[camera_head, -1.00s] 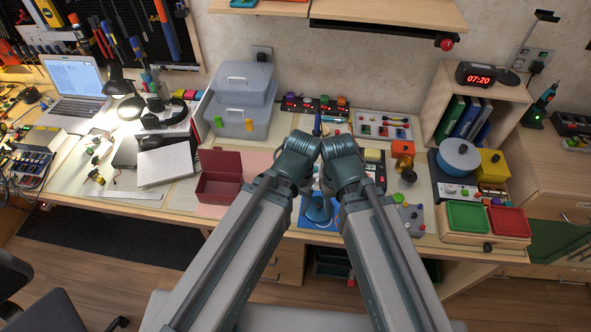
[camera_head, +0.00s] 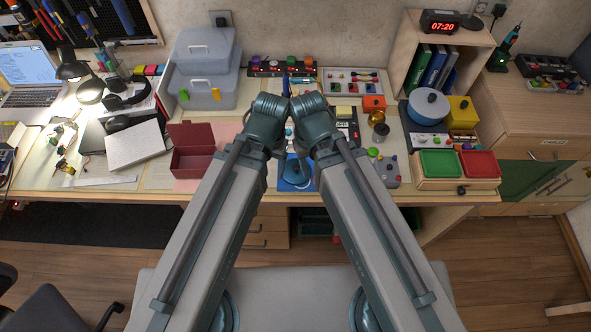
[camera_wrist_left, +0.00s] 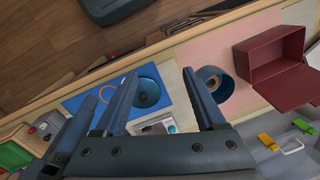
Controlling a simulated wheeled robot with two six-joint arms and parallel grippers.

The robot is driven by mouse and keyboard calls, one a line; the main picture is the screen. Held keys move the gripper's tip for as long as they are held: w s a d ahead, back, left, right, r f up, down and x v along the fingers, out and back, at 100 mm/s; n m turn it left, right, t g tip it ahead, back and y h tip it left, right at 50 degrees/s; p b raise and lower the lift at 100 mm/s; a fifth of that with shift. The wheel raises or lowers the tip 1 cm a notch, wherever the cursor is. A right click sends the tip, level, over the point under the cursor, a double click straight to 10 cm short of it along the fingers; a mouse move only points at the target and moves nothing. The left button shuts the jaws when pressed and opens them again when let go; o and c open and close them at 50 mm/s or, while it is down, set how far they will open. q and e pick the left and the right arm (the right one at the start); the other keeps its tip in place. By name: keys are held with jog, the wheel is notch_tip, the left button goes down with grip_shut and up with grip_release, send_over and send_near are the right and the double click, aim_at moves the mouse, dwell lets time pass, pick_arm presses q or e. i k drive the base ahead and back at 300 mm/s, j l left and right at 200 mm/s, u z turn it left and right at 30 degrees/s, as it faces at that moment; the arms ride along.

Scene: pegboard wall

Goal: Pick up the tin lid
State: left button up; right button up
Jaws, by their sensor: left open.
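A round, dark blue dish-like piece (camera_wrist_left: 147,90), which looks like the tin lid, lies on a blue mat (camera_wrist_left: 84,100) in the left wrist view. In the head view the blue mat (camera_head: 286,184) shows between my forearms, partly covered. My left gripper (camera_wrist_left: 160,76) is open and empty, with its two fingers apart above the bench and the round piece between them in the picture. A blue round ring or open tin (camera_wrist_left: 214,84) with a brownish side stands on the pink mat, beside the right finger.
An open dark red box (camera_head: 194,160) stands left of the mats. Grey lidded bins (camera_head: 204,92) stand behind it. Green (camera_head: 440,163) and red (camera_head: 480,163) trays lie to the right. The bench's front edge is close to the blue mat.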

aim_at(293, 175)
jog(key=k+l, duration=0.1)
jog(key=l, duration=0.3)
jog(key=k+l, duration=0.1)
jog(key=l, duration=0.3)
jog(key=k+l, duration=0.1)
jog(key=l, duration=0.3)
jog(key=k+l, duration=0.1)
jog(key=l, duration=0.3)
jog(key=k+l, duration=0.1)
jog(key=l, duration=0.3)
jog(key=k+l+u, duration=0.1)
jog(key=l, duration=0.3)
